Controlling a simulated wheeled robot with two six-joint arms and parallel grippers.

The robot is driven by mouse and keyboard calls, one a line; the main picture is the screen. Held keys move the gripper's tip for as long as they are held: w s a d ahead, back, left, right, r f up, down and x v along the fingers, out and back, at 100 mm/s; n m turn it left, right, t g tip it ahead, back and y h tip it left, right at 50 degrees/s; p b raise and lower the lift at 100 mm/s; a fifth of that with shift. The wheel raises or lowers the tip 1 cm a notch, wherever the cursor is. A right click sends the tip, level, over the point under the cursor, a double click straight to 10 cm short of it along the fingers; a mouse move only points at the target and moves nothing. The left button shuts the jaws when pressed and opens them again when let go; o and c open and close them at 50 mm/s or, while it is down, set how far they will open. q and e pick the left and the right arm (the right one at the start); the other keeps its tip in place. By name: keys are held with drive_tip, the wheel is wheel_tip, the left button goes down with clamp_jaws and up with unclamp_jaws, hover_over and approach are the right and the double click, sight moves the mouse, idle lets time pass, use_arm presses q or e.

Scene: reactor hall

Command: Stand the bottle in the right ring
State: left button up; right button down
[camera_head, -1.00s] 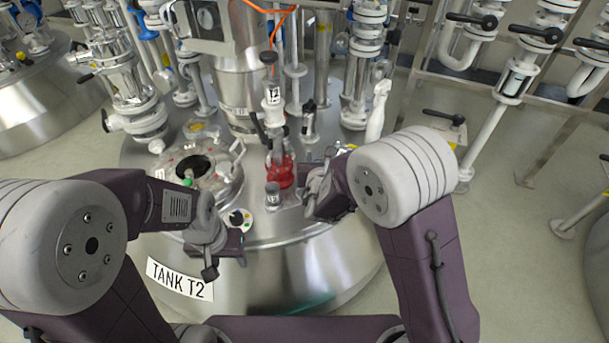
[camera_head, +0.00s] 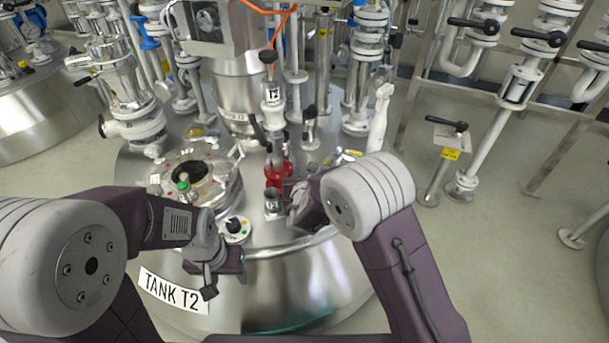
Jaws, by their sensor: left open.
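A small vessel with red contents (camera_head: 279,174), which looks like the bottle, stands under the sampling valve (camera_head: 272,92) on the tank top. A small grey cylindrical holder or cup (camera_head: 272,202) is just in front of it. I cannot clearly make out the right ring. My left gripper (camera_head: 210,276) is open and empty, pointing down at the tank's front edge, left of the red vessel and apart from it. My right gripper (camera_head: 297,200) is just right of the grey cup, close to the red vessel; its fingers are too small and partly hidden to read.
The steel tank (camera_head: 290,275) carries a label (camera_head: 173,290) reading TANK T2. A round hatch (camera_head: 190,172) with a green-capped item (camera_head: 183,183) lies to the left.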

drive_tip(key=shift+f, duration=0.25)
drive_tip(key=c, duration=1.3)
unclamp_jaws()
drive_tip(key=shift+r, duration=0.1)
drive_tip(key=shift+r, duration=0.2)
drive_tip(key=shift+s+r+p, duration=0.2)
drive_tip(key=shift+s+p, duration=0.1)
drive_tip(key=shift+p, duration=0.05)
drive_tip(key=p+v, duration=0.3)
drive_tip(key=v, duration=0.8)
drive_tip(key=shift+s+p, duration=0.15)
drive_tip(key=shift+p, duration=0.15)
